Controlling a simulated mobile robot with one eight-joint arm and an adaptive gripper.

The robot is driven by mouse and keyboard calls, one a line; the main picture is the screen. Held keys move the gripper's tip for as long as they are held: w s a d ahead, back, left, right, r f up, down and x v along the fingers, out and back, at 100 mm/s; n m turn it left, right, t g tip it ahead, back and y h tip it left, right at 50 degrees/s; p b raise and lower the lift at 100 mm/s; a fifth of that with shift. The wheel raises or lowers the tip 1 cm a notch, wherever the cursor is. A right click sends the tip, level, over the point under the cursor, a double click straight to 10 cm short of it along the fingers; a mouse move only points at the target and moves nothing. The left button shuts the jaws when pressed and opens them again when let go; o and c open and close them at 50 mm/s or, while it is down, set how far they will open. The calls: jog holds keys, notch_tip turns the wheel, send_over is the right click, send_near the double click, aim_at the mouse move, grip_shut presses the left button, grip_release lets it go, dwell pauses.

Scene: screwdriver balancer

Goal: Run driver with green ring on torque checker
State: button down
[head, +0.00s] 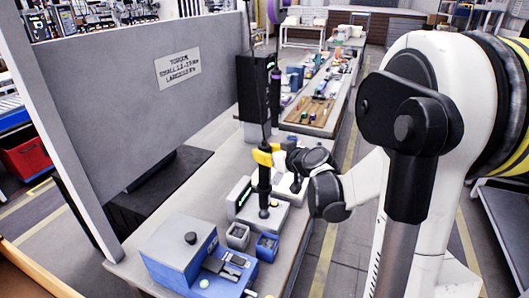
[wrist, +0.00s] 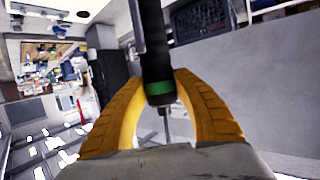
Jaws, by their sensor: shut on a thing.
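My gripper (head: 264,157) has yellow fingers and is shut on an upright black driver (head: 265,183). In the wrist view the fingers (wrist: 160,95) sit either side of the driver's lower body. A green ring (wrist: 167,92) shows around the driver (wrist: 154,45) there, with a thin bit below it. In the head view the driver's lower end is over a light grey unit (head: 272,222) on the bench, which looks like a torque checker. I cannot tell whether the bit touches it.
A blue and grey box (head: 172,246) with a black knob stands at the front of the bench. Small bins (head: 238,236) sit beside the grey unit. A grey panel with a torque sign (head: 178,68) rises at the left. A black box (head: 254,88) stands behind.

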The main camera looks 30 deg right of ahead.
aim_at(264, 141)
jog(key=shift+s+f, duration=0.1)
jog(key=shift+f, duration=0.2)
jog(key=shift+r, duration=0.1)
jog(key=shift+r+p, duration=0.4)
jog(key=shift+r, duration=0.05)
jog(key=shift+r+p, duration=1.85)
jog(key=shift+r, duration=0.7)
jog(key=shift+w, duration=0.2)
